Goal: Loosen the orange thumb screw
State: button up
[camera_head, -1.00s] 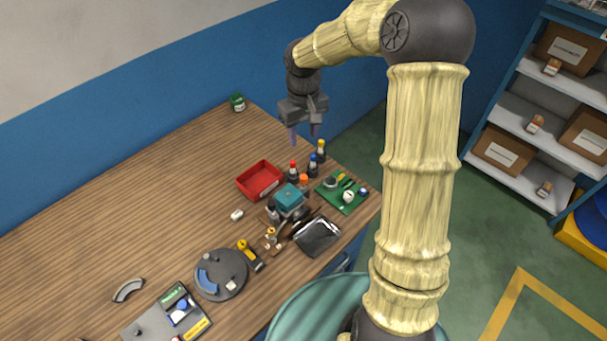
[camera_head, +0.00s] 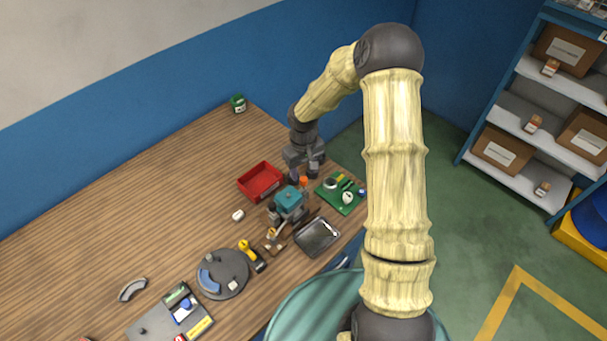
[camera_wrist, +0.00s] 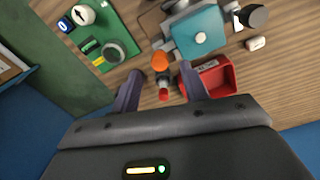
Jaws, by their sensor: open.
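An orange round-topped piece (camera_head: 303,181) stands beside the teal-topped grey device (camera_head: 288,197). In the wrist view the orange piece (camera_wrist: 161,61) lies just beyond my fingertips, close to the teal device (camera_wrist: 200,34); I cannot tell whether it is the thumb screw or a cap. My gripper (camera_head: 305,172) points down over the bottles behind the device. In the wrist view my gripper (camera_wrist: 160,82) is open, its two fingers apart, with a red-capped bottle (camera_wrist: 164,95) showing below and between them. Nothing is held.
A red bin (camera_head: 260,181) stands left of my gripper. A green board (camera_head: 340,195) with parts lies to the right, and a dark tray (camera_head: 317,236) in front. A grey turntable (camera_head: 221,273) is further left. Open wood lies at the back left.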

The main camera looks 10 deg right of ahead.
aim_at(304, 179)
jog(key=shift+f, duration=1.9)
grip_shut()
